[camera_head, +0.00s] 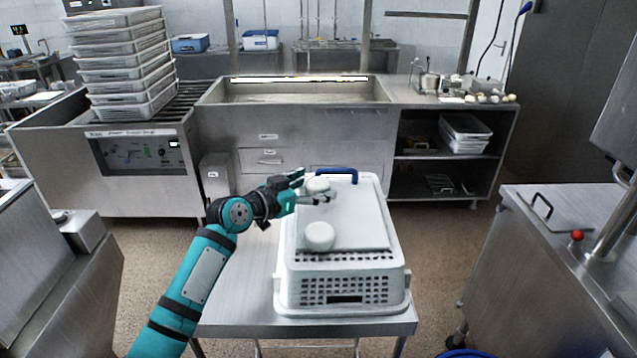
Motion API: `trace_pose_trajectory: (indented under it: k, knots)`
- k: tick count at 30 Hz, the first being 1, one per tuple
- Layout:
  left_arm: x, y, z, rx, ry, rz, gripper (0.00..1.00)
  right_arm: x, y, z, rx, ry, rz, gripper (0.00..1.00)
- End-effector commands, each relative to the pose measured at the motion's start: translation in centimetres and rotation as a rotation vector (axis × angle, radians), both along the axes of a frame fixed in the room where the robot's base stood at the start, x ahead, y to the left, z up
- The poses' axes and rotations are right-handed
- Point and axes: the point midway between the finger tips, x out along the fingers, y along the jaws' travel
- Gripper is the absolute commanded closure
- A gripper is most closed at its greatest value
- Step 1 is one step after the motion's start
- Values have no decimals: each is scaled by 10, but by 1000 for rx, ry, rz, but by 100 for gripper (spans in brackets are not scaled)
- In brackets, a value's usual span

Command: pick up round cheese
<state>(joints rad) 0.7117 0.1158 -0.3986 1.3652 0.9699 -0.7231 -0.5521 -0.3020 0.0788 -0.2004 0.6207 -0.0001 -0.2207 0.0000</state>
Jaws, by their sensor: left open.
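Two round white cheeses are on the white board (362,232) that lies on top of the white perforated basket (340,289). The nearer round cheese (319,236) sits at the board's front left and stands clear of the gripper. The farther round cheese (318,185) is at the back left. My left gripper (318,187) reaches in from the left with its fingers open. One finger is behind the farther cheese and the other in front of it, partly covering it. I cannot tell whether the fingers touch it. My right gripper is not in view.
The basket stands on a small steel table (240,300), with bare tabletop to its left. A blue handle (337,171) rises at the board's back edge. A steel counter (560,230) stands at the right, and a steel sink unit (290,125) is behind.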

Motion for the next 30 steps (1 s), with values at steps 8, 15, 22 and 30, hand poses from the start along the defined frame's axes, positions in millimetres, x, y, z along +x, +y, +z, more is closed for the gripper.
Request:
trace_pose_trajectory:
  k: [8,15,22,30]
  knots:
    - [1,-1,-1,-1,-1,1,23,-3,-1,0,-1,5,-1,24]
    - [1,-1,-1,0,0,1,55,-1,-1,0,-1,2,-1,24]
    - [1,-1,0,-1,-1,1,80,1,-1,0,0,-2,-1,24]
    - [2,-1,6,-1,-5,-1,80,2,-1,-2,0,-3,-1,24]
